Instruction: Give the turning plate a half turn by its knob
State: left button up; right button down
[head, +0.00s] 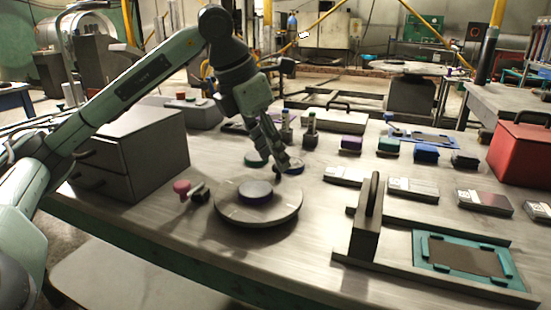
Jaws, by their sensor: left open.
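The turning plate (235,211) is a round grey disc lying flat near the front of the table, with a raised dark round hub (256,191) at its middle. A small dark knob (278,178) shows at the plate's far right rim, partly covered by my fingers. My left gripper (283,166) reaches down from above and behind, its fingers open and close to the knob. I cannot tell whether the fingers touch it. My right gripper is not in view.
A grey drawer cabinet (128,152) stands left of the plate, with a pink-topped peg (182,188) nearer the plate. A sliding board with a dark upright handle (366,217) and a teal frame (420,249) is at right. Coloured blocks and a red box (519,153) stand farther right.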

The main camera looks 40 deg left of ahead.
pick_arm(q)
jog(key=shift+x, duration=0.95)
jog(key=shift+c, duration=0.6)
grip_shut()
